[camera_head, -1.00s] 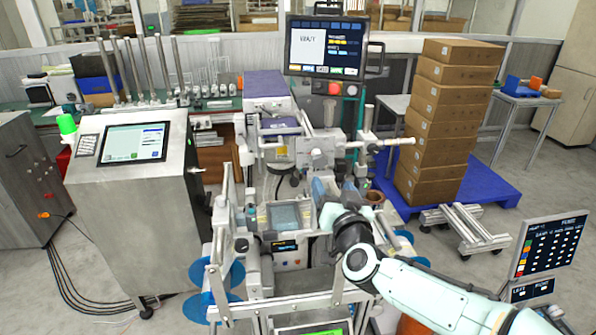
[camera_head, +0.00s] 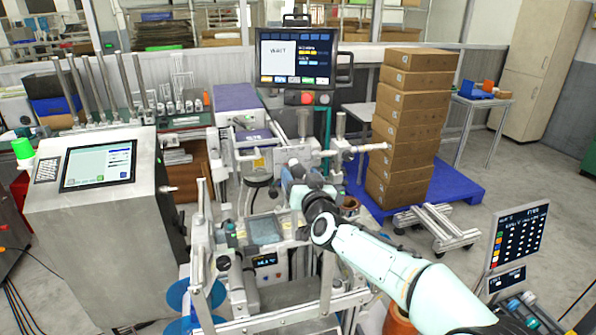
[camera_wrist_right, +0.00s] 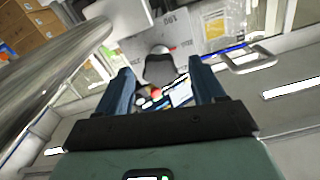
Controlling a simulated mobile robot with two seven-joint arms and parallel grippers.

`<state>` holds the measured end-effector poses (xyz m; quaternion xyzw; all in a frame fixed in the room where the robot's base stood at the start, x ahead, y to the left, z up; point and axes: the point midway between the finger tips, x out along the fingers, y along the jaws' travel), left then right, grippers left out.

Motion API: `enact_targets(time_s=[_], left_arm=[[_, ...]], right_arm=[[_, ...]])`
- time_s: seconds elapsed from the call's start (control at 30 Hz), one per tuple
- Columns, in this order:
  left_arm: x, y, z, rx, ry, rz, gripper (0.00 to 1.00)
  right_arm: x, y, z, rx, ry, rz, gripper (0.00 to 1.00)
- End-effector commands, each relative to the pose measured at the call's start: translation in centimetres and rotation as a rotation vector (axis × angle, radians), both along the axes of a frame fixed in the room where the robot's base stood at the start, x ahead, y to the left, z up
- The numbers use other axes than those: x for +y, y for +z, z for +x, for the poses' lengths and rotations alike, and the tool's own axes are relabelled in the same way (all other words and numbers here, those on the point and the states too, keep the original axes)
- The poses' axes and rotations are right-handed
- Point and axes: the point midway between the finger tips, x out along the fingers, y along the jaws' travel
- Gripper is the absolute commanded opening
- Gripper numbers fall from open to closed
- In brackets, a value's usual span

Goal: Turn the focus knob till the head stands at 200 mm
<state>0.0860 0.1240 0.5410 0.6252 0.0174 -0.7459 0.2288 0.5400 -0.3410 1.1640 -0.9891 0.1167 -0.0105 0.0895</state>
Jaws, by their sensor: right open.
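The reel machine with its focus column stands in the middle of the head view. A round dark-grey knob with a paler cap (camera_wrist_right: 160,68) shows in the right wrist view, between and beyond the blue fingertips; I cannot tell that they touch it. My right gripper (camera_wrist_right: 162,78) is open. In the head view the right gripper (camera_head: 289,178) is at the front of the column, its fingers partly hidden by the wrist. A small lit readout (camera_head: 266,260) is on the machine's front; its digits are too small to read surely. My left gripper is not in view.
A monitor (camera_head: 296,57) stands above the machine. A metal console with a screen (camera_head: 98,165) is at left. Stacked cardboard boxes (camera_head: 408,130) stand on a blue pallet (camera_head: 462,186) at right. A horizontal rod (camera_head: 362,149) juts out right of the column. Open floor lies at far right.

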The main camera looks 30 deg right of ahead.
Motion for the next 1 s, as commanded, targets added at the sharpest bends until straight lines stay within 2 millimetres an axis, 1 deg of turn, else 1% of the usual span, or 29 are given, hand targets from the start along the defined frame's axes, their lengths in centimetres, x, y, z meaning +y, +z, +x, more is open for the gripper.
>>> enact_targets(time_s=[0.03, 0.1, 0.2, 0.33, 0.57, 0.67, 0.7, 0.73, 0.77, 1.0], left_arm=[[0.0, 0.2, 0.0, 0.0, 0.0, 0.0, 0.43], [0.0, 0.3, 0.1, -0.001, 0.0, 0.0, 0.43], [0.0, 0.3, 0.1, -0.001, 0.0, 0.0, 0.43], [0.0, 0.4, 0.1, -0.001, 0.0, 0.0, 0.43], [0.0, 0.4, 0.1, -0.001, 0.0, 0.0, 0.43], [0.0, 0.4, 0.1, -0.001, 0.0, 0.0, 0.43], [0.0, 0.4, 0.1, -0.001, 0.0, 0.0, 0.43], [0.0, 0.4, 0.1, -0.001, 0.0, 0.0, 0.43], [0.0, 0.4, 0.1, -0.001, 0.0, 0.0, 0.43], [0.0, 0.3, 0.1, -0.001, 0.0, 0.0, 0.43]], right_arm=[[-0.2, 0.0, 0.7, 0.0, -0.002, 0.0, 0.68], [-0.4, 0.0, 1.5, 0.0, -0.002, 0.0, 0.68], [-0.6, 0.0, 2.1, 0.0, -0.001, 0.0, 0.68], [-0.6, 0.0, 2.5, 0.0, -0.001, 0.0, 0.68], [-0.6, 0.0, 2.5, 0.0, -0.001, 0.001, 0.68], [-0.7, 0.0, 2.5, 0.0, -0.001, 0.001, 0.39], [-0.7, 0.0, 2.5, 0.0, -0.001, 0.001, 0.26], [-0.7, 0.0, 2.5, 0.0, -0.001, 0.001, 0.16], [-0.6, 0.0, 2.5, 0.0, -0.001, 0.001, 0.12], [-0.6, 0.0, 2.5, -0.004, -0.001, 0.016, 0.12]])
